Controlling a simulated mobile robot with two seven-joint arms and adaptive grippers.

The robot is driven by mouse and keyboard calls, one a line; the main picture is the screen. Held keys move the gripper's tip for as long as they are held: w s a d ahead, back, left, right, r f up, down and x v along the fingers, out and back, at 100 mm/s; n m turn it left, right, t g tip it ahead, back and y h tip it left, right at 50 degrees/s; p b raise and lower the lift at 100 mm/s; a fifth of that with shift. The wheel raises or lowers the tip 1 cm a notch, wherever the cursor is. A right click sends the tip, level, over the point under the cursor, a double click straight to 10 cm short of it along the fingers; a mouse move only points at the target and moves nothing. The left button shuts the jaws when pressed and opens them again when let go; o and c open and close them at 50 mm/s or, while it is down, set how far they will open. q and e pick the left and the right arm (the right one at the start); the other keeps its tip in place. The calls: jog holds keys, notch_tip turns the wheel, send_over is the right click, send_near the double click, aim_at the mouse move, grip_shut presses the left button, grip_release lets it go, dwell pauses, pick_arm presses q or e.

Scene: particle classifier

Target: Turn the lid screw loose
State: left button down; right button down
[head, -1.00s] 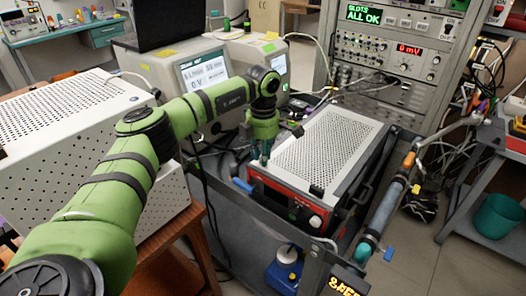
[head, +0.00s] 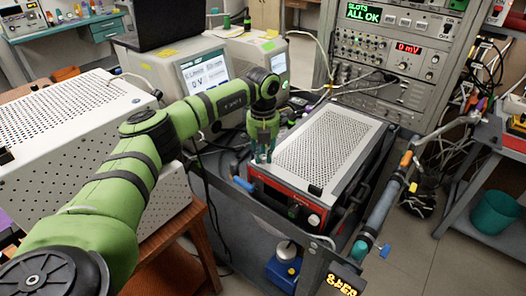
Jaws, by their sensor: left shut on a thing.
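A box-shaped instrument with a perforated grey lid (head: 325,148) and a red front (head: 285,195) sits in the dark grey cart (head: 240,215). My left gripper (head: 262,157) points down at the lid's left front corner. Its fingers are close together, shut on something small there. The lid screw itself is hidden by the fingers and too small to make out. The lid lies flat on the box. My right gripper is not in view.
A large white perforated box (head: 85,135) stands on a wooden table at left. Monitors stand behind my left arm. An instrument rack (head: 395,60) rises behind the cart. A blue container (head: 284,268) sits low in front. Open floor lies at right.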

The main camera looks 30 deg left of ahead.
aim_at(263, 156)
pick_arm(q)
jog(key=n, duration=0.3)
jog(key=shift+n+p, duration=0.3)
jog(key=shift+p, duration=0.1)
jog(key=shift+n+p, duration=0.4)
jog(key=shift+n, duration=1.4)
jog(key=c, duration=1.1)
grip_release()
jog(key=shift+o, duration=0.2)
jog(key=shift+r, duration=0.15)
notch_tip(263, 156, up, 12)
